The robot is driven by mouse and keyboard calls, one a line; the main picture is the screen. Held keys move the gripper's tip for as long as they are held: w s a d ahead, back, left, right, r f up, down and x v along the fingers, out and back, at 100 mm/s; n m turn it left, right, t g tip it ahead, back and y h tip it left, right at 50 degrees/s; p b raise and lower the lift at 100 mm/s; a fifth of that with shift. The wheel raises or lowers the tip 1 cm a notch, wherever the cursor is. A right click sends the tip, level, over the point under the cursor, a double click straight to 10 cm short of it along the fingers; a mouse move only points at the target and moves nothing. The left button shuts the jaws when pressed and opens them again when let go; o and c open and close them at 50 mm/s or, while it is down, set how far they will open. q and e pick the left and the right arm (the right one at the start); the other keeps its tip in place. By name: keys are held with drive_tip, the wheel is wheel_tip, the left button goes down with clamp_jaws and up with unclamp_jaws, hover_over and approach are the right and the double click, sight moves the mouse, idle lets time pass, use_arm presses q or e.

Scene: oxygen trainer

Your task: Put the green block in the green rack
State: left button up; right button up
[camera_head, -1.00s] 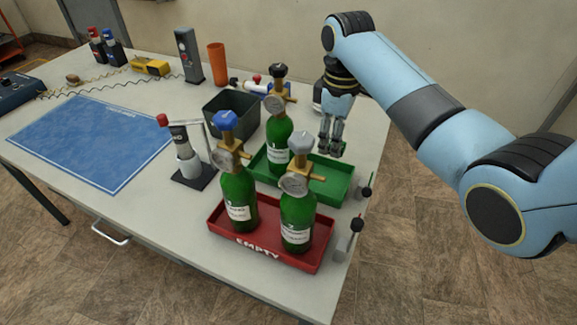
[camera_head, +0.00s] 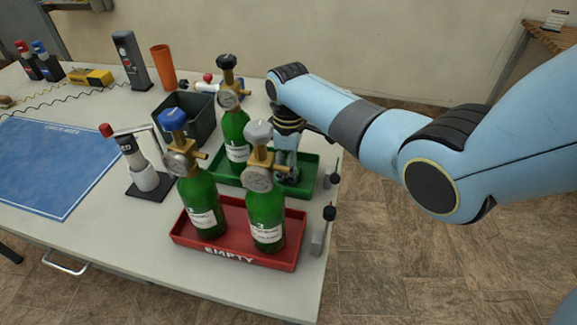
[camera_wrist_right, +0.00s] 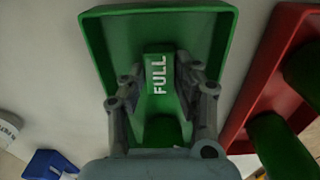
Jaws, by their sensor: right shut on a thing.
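The green rack (camera_head: 309,172) is a shallow green tray behind the red one, with a green bottle (camera_head: 236,133) standing in its left part. My right gripper (camera_head: 286,178) points down into the right part of the rack. In the right wrist view it is shut on the green block (camera_wrist_right: 158,73), marked FULL, with a finger on each side. The block is over the rack floor (camera_wrist_right: 200,30); I cannot tell whether it touches it. In the head view the fingers mostly hide the block. My left gripper is not in view.
The red EMPTY tray (camera_head: 190,240) with two green bottles (camera_head: 266,212) stands just in front. A dark bin (camera_head: 203,112) is behind left, a small stand (camera_head: 150,185) at left.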

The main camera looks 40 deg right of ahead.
drive_tip(key=o, duration=0.9)
drive_tip(key=shift+f, duration=0.1)
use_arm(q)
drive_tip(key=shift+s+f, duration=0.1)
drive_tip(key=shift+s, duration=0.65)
use_arm(e)
drive_tip(key=shift+o, duration=0.2)
drive_tip(key=shift+r, duration=0.25)
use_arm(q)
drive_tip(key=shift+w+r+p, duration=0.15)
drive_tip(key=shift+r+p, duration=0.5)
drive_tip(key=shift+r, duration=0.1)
use_arm(e)
wheel_tip(320, 180, up, 12)
drive_tip(key=shift+f, duration=0.1)
